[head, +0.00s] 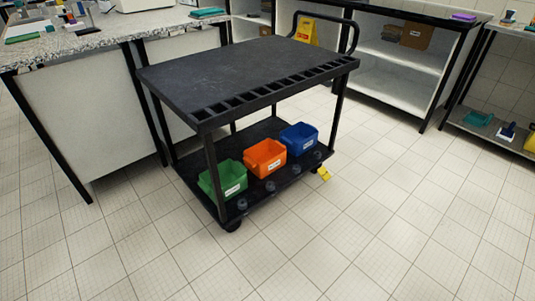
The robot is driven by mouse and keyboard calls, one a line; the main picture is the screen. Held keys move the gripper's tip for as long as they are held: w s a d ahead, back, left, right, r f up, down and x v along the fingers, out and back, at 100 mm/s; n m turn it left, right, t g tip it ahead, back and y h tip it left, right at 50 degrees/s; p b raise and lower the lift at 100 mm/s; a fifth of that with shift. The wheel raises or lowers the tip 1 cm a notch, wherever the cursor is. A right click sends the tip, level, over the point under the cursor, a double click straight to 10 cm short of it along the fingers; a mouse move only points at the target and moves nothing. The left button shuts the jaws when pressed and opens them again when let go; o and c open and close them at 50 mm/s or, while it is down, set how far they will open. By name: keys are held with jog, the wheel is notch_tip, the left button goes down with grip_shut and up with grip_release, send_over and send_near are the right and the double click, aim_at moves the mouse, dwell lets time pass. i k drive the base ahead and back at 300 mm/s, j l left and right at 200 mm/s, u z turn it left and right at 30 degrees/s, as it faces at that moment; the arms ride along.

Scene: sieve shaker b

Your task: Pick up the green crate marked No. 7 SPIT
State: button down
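A green crate (224,179) with a white label stands on the lower shelf of a black cart (253,79), at the left end of a row of crates. The label's writing is too small to read. The crate looks open at the top and upright, below the cart's top deck. My gripper is not in view.
An orange crate (265,158) and a blue crate (299,138) stand to the right on the same shelf. Small dark round items lie along its front edge. A speckled counter (88,40) stands close at the left. The tiled floor (330,220) in front is clear.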

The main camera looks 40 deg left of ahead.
aim_at(233, 175)
jog(key=i+l+u, duration=0.1)
jog(key=i+u, duration=0.35)
jog(key=i+l+u, duration=0.2)
jog(key=i+u, duration=0.25)
jog(key=i+l+u, duration=0.3)
jog(key=u, duration=0.15)
jog(key=i+l+u, duration=0.3)
jog(key=l+u, duration=0.15)
jog(key=l, duration=0.15)
jog(key=i+l+u, duration=0.2)
jog(key=l+u, duration=0.25)
jog(key=i+l+u, duration=0.1)
jog(key=l+u, duration=0.35)
jog(key=l, duration=0.25)
